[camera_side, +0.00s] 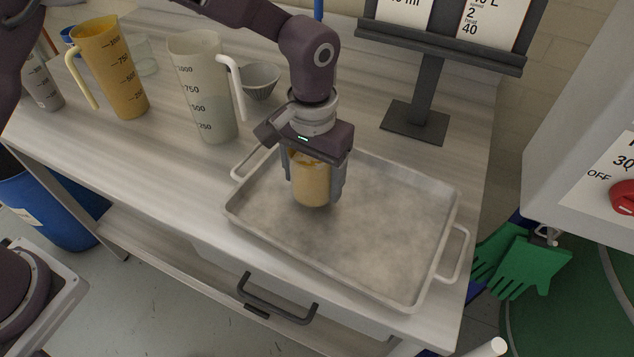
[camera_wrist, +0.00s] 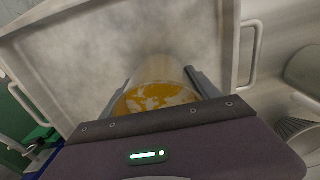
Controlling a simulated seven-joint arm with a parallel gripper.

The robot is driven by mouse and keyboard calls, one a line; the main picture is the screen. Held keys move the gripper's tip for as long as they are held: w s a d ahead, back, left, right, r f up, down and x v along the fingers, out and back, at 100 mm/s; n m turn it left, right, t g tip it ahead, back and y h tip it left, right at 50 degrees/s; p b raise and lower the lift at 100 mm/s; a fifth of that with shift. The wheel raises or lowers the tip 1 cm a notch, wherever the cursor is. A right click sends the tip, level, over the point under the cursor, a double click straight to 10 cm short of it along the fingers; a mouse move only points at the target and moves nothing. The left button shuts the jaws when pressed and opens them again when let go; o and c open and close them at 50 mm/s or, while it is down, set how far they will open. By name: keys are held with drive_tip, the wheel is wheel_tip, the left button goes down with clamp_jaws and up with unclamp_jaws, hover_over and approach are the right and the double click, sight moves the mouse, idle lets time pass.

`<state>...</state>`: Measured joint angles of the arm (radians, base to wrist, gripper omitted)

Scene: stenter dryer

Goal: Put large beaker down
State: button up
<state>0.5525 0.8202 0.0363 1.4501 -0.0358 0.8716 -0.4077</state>
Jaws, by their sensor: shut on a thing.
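The large beaker (camera_side: 311,188) holds an orange-yellow content and is upright between the fingers of my gripper (camera_side: 316,182), over the left part of a grey metal tray. My gripper points down and is shut on the beaker's sides. In the wrist view the beaker (camera_wrist: 155,97) is between the two fingers, with orange and whitish patches at its near end. I cannot tell whether its base touches the tray floor.
The tray (camera_side: 408,297) has raised walls and a handle at each end. To its left stand a clear jug (camera_side: 203,95), an orange jug (camera_side: 113,70) and a ribbed bowl (camera_side: 261,82). A dark sign stand (camera_side: 414,122) is behind. Green gloves (camera_side: 520,262) hang at right.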

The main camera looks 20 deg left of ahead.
drive_tip(key=shift+f, duration=0.75)
drive_tip(key=o, duration=1.8)
drive_tip(key=shift+f, duration=0.1)
wheel_tip(320, 180, up, 12)
drive_tip(key=shift+r, duration=0.15)
